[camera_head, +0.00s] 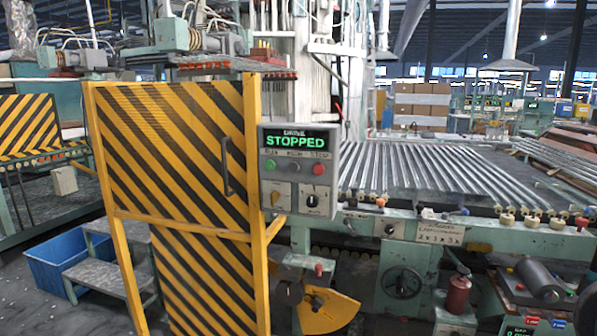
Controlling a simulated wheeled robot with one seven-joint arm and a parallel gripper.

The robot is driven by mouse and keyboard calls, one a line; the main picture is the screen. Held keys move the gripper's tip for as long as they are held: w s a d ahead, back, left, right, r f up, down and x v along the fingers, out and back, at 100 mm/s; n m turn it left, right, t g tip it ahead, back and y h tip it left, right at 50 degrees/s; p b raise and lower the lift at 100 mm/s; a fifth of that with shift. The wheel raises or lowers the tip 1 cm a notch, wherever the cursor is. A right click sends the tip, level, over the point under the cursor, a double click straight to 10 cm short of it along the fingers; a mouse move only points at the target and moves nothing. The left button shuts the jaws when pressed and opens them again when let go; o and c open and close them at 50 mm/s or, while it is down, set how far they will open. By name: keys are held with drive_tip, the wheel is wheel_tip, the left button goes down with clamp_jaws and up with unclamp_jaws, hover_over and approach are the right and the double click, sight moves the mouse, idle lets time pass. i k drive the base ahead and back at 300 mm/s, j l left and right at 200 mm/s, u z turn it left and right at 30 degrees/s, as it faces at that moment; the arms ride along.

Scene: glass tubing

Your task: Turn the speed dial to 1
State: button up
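A grey control panel (299,172) is fixed at the right of the striped gate, with a green display reading STOPPED. Another small black knob (389,230) is on the pale green machine front, left of a plate (438,232) with hand-marked figures. The lettering is too small to tell which knob is the speed dial or where it points. My gripper is not in view.
A yellow-black striped gate (180,160) with a dark handle stands at the left. A blue bin (62,262) and grey steps (105,275) are beside it. Glass tubes (430,170) lie on the machine bed. A handwheel (402,283) and red bottle (457,294) are below.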

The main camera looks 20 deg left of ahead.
sight(312, 200)
drive_tip(key=u, duration=0.85)
drive_tip(key=i+j+z, duration=0.1)
drive_tip(key=j, duration=0.2)
drive_tip(key=i+j+z, duration=0.25)
drive_tip(key=j, duration=0.35)
